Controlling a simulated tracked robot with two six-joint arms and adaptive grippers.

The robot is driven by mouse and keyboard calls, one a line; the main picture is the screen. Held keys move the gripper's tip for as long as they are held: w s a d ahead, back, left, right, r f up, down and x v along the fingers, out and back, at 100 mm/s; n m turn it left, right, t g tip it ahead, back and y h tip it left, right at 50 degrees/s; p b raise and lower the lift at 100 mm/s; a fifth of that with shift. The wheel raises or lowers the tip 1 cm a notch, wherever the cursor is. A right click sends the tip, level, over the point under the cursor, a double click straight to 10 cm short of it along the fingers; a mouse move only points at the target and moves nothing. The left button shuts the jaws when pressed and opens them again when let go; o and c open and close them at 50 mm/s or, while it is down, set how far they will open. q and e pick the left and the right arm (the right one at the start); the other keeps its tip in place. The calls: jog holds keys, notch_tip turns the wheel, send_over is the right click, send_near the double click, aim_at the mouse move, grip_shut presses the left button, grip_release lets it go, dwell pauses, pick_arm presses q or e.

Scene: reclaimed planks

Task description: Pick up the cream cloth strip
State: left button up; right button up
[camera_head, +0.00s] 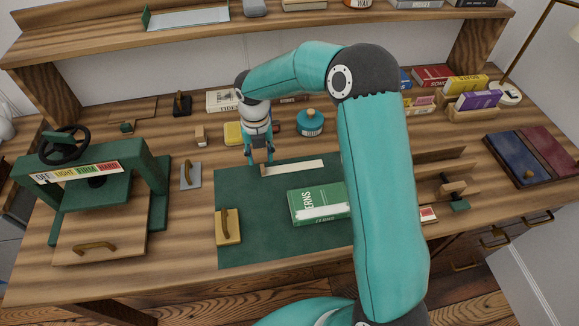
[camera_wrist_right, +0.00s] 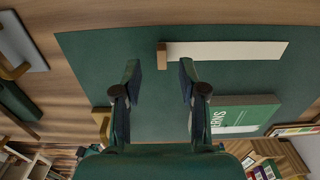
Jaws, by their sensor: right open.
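The cream cloth strip (camera_head: 297,166) lies flat near the far edge of the green mat (camera_head: 240,256). In the right wrist view the strip (camera_wrist_right: 228,50) runs to the right from a small brown end piece (camera_wrist_right: 162,56). My right gripper (camera_head: 259,163) is above the mat at the strip's left end. In the wrist view its two fingers (camera_wrist_right: 160,72) are apart and empty, with the brown end piece just beyond and between the fingertips. I cannot tell the exact height of the fingertips over the mat. My left gripper is not in view.
A green book (camera_head: 318,204) and a wooden block with a brass handle (camera_head: 228,228) lie on the mat. A green press (camera_head: 95,200) stands at left. A teal round pot (camera_head: 310,124) and a yellow block (camera_head: 233,134) sit behind the mat. My right arm covers the mat's right side.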

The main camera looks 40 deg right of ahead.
aim_at(262, 166)
notch_tip(262, 166, down, 4)
jog(key=shift+s+f, duration=0.15)
jog(key=shift+f, duration=0.05)
jog(key=shift+c, duration=0.2)
grip_shut()
